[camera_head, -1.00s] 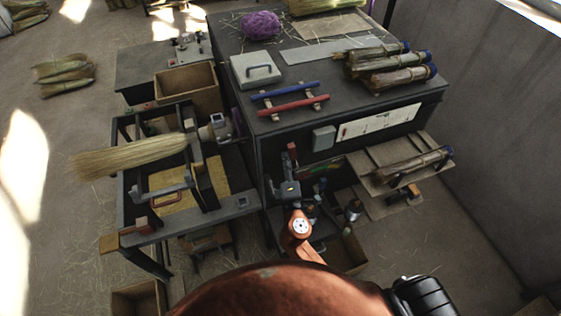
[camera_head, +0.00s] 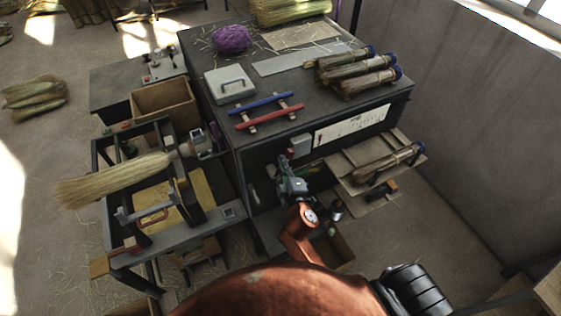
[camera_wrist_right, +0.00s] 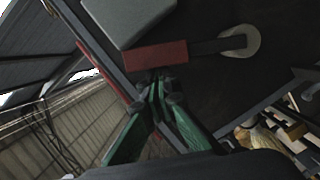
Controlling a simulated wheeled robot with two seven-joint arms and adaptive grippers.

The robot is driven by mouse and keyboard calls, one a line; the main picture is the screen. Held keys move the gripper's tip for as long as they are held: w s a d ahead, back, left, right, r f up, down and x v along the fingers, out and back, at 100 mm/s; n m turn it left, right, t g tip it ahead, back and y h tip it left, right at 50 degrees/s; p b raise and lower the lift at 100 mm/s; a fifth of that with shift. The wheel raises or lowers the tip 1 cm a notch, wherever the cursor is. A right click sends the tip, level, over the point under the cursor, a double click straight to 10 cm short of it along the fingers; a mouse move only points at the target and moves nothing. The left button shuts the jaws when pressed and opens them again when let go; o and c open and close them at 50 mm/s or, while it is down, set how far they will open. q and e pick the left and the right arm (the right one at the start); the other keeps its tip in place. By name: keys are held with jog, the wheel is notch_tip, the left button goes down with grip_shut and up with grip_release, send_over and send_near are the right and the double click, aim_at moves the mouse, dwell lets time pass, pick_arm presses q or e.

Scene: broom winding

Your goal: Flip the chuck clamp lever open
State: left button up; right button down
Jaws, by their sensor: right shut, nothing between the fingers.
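My right gripper (camera_head: 284,167) is in front of the dark cabinet. In the right wrist view its green fingers (camera_wrist_right: 157,90) are shut and empty, with the tips right at the lower edge of a red lever grip (camera_wrist_right: 155,56). I cannot tell whether they touch. The grip is on a dark arm running to a round pale pivot (camera_wrist_right: 240,41) on the dark panel. The grip also shows small in the head view (camera_head: 291,152). I cannot tell whether this is the chuck clamp lever. The chuck (camera_head: 201,146) holds a straw broom (camera_head: 110,181) on the winding frame. My left gripper is out of view.
A grey box (camera_head: 300,146) is on the cabinet face close to the gripper; it shows in the wrist view (camera_wrist_right: 125,18). The cabinet top (camera_head: 225,120) carries bars, bundles and purple twine.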

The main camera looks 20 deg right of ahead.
dwell(0.6)
jog(key=s+a+r, duration=0.3)
jog(key=s+a, duration=0.2)
jog(key=s, duration=0.5)
jog(key=shift+a+b, duration=0.15)
jog(key=shift+b, duration=0.25)
